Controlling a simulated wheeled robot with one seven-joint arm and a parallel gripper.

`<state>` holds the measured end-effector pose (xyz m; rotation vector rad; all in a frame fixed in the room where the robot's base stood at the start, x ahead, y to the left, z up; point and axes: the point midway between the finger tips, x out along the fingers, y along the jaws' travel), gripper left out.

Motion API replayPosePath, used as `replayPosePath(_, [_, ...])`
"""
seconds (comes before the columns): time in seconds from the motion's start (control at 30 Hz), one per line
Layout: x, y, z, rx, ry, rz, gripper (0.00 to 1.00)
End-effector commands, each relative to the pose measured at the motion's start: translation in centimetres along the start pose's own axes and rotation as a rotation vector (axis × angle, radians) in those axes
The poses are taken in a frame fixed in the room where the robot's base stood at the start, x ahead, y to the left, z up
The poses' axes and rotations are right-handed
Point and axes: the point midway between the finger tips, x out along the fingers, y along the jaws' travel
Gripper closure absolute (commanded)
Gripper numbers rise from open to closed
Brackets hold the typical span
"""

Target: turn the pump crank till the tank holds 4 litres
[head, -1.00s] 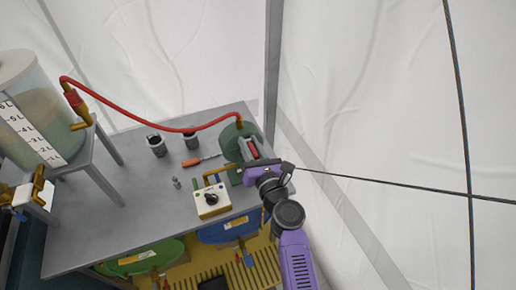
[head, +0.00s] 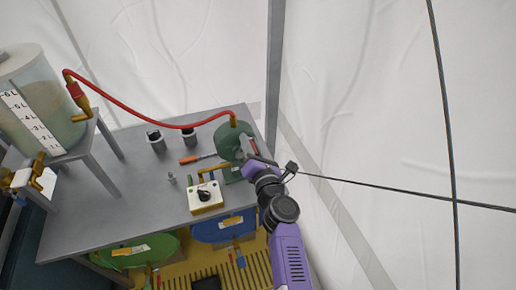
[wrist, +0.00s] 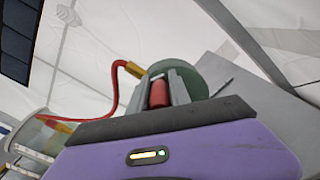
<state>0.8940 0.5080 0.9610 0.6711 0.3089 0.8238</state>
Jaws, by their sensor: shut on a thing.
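The green pump (head: 228,142) stands at the table's back right corner, a red hose rising from its top. My gripper (head: 256,156) is at the pump's right side. In the wrist view its two grey fingers are shut on the red crank handle (wrist: 160,93), with the round green pump body (wrist: 190,78) just behind. In the head view the gripper partly hides the crank. The clear tank (head: 60,125) stands at the left with a white litre scale (head: 32,122). It holds murky liquid; I cannot read the exact level.
The red hose (head: 150,120) arches over the table from pump to tank. A white box with a black knob (head: 205,197), a screwdriver (head: 190,159) and two dark cups (head: 156,141) are on the grey table (head: 120,205). A dark cable crosses at the right.

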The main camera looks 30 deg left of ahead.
Motion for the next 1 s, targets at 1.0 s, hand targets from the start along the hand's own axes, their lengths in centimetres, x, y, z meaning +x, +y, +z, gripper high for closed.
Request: replayPosePath(1.0, [0.6, -3.2, -1.4, 0.772, 0.015, 0.007, 1.00])
